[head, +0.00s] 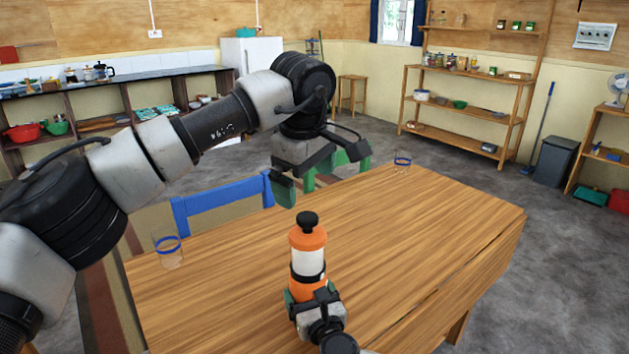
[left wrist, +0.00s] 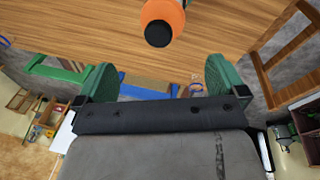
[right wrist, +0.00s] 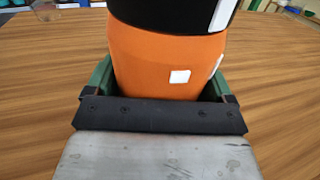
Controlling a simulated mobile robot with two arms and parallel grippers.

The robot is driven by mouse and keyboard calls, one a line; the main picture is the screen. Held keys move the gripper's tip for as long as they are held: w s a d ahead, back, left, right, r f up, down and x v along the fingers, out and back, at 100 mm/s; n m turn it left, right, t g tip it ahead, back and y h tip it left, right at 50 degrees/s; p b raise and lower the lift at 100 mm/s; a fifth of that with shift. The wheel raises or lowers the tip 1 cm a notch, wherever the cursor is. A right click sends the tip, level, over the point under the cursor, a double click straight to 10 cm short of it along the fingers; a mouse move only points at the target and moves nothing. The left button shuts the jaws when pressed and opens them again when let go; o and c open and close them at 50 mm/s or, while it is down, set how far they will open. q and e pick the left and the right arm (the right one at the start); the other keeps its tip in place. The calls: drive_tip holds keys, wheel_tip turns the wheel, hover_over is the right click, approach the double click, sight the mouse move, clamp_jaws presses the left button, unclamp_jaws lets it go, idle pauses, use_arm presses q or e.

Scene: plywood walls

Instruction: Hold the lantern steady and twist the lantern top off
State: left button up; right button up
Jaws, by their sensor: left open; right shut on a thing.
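The lantern (head: 308,262) stands upright on the wooden table, with an orange base, a pale middle, a black band and an orange top (head: 307,237) with a black knob (head: 307,219). My right gripper (head: 312,294) is shut on the orange lower body, which fills the space between its fingers in the right wrist view (right wrist: 168,75). My left gripper (head: 325,178) is open and empty, above and behind the lantern in the head view. In the left wrist view the orange top (left wrist: 163,14) shows beyond the open fingers (left wrist: 150,85), apart from them.
A glass with a blue band stands at the table's left (head: 168,248), another at the far edge (head: 402,162). A blue chair (head: 222,197) and a green chair (head: 310,180) stand behind the table (head: 430,230). The table's right side is clear.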

sight(307, 217)
drive_tip(key=shift+f, duration=0.1)
use_arm(q)
drive_tip(key=w+f+m, duration=0.1)
drive_tip(key=f, duration=0.2)
drive_tip(key=w+f+m+t+y, duration=0.1)
drive_tip(key=f+m, duration=0.1)
drive_tip(key=f, duration=0.2)
drive_tip(key=w+f+m+y, duration=0.1)
drive_tip(key=f+m, duration=0.1)
drive_tip(key=f, duration=0.2)
drive_tip(key=shift+f+t, duration=0.25)
drive_tip(key=shift+t, duration=0.05)
drive_tip(key=c, duration=0.9)
drive_tip(key=shift+o, duration=0.2)
drive_tip(key=shift+m+h, duration=0.4)
drive_tip(key=shift+m, duration=1)
